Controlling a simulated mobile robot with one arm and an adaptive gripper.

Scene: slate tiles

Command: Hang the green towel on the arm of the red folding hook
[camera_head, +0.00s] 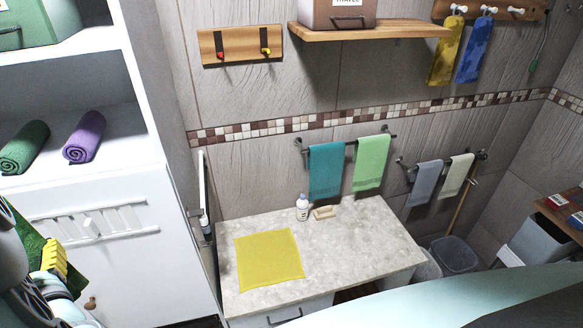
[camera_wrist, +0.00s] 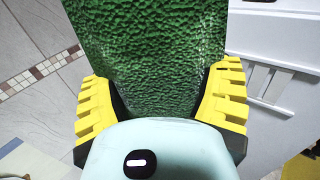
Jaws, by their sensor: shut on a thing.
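The green towel (camera_wrist: 150,50) hangs between the yellow fingers of my gripper (camera_wrist: 160,88) in the wrist view, filling the upper middle of the picture. In the head view my gripper (camera_head: 54,260) is at the lower left, with a dark green part of the towel (camera_head: 27,232) beside it, in front of the white cabinet. The red folding hook (camera_head: 220,55) is at the top, on the left of a wooden board on the tiled wall, well apart from my gripper. It is too small to tell how its arm is turned.
A yellow-tipped hook (camera_head: 265,51) shares the wooden board (camera_head: 242,36). Rolled green (camera_head: 22,148) and purple (camera_head: 84,137) towels lie on the cabinet shelf. A counter (camera_head: 350,235) holds a yellow cloth (camera_head: 268,260) and a bottle (camera_head: 303,208). Towels hang on rails, including a teal one (camera_head: 325,172).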

